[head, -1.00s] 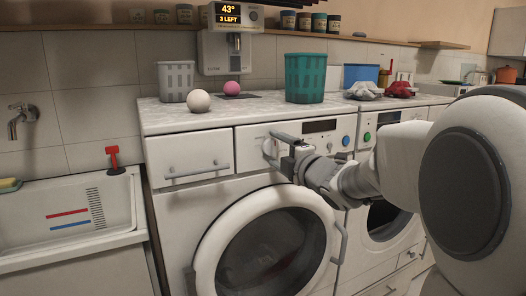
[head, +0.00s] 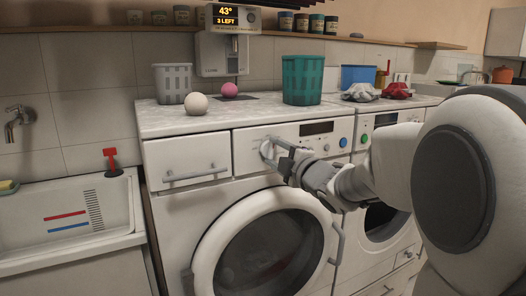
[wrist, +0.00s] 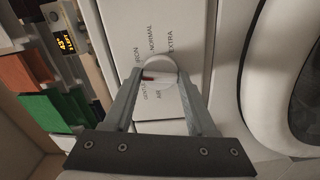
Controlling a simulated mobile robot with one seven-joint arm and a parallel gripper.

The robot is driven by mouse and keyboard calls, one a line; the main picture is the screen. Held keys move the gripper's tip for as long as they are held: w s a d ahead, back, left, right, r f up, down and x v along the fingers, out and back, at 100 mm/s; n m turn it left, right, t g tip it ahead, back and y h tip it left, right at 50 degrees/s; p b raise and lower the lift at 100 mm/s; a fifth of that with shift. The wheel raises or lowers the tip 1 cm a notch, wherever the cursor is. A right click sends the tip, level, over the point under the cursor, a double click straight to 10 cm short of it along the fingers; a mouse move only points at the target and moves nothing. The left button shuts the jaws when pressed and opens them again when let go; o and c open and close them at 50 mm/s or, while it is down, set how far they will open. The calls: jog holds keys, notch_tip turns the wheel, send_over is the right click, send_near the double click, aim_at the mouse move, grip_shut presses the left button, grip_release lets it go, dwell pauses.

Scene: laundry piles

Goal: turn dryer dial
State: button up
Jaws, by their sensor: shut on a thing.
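The dryer (head: 172,225) is the white front-loading machine in the middle of the head view, its round door closed. Its white dial (head: 265,149) is on the upper front panel, left of the dark display. My gripper (head: 274,150) is at the dial and partly covers it. In the wrist view the dial (wrist: 158,70) sits between the two fingertips, and my gripper (wrist: 162,80) is shut on it. A red mark on the dial points left in that view, towards the side with GENTLE and IRON. NORMAL, EXTRA and AIR are also printed around it.
A blue button (head: 343,142) is right of the display. A teal basket (head: 302,80), a grey basket (head: 173,84) and two balls stand on top. A second machine (head: 385,215) is at right, a sink (head: 75,215) at left.

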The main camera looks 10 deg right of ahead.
jog(key=m+p, duration=0.3)
jog(key=m, duration=0.4)
jog(key=shift+r, duration=0.1)
jog(key=m+p, duration=0.3)
jog(key=m, duration=0.3)
jog(key=shift+m, duration=0.3)
dwell(0.3)
jog(key=o, duration=1.4)
